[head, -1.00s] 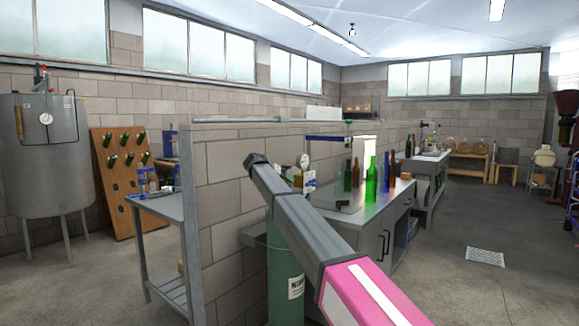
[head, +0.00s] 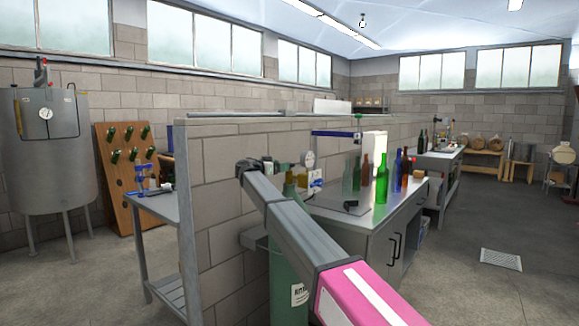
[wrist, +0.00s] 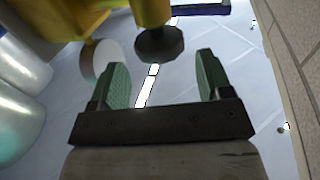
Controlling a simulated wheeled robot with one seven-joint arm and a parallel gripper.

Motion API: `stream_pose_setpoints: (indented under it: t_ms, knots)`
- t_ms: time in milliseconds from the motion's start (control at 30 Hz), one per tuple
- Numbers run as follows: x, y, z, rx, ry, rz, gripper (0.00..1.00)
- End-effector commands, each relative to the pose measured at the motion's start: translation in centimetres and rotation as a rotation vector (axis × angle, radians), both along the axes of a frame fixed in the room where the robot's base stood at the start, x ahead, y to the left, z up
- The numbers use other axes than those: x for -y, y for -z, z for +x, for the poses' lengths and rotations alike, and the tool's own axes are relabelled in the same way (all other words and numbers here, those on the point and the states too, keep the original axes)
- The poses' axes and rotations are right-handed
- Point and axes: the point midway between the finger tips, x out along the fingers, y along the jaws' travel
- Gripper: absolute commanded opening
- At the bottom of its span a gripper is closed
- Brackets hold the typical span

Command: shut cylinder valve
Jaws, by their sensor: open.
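The green gas cylinder (head: 288,275) stands against the end of the block wall, its lower part partly hidden by my arm. In the wrist view a dark round knob (wrist: 160,43) on a yellow brass-coloured body (wrist: 90,18) hangs just beyond my gripper (wrist: 162,72). My gripper is open and empty, with its two green fingers on either side of the knob's line. The knob appears beyond the fingertips, not gripped. A pale disc (wrist: 107,58) sits left of the knob. My gripper's fingers are not clear in the head view.
The low block wall (head: 225,185) stands close to my arm. A bench (head: 375,240) with bottles (head: 381,178) is to the right. A grey side table (head: 160,205) and a steel tank (head: 50,150) are left.

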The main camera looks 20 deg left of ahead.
Motion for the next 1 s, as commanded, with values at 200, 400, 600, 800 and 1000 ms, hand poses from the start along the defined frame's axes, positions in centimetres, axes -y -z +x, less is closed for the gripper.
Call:
stream_pose_setpoints:
  t_ms: [200, 400, 600, 800, 1000]
  knots:
    - [2.2, 0.0, 2.8, -0.001, 0.001, 0.000, 0.72]
    - [3.1, 0.0, 4.0, -0.001, 0.000, 0.000, 0.72]
    - [3.3, 0.0, 4.3, -0.002, -0.001, 0.000, 0.72]
    - [3.3, 0.0, 4.2, -0.002, 0.000, 0.000, 0.53]
    - [3.3, 0.0, 4.3, -0.002, 0.006, 0.000, 0.39]
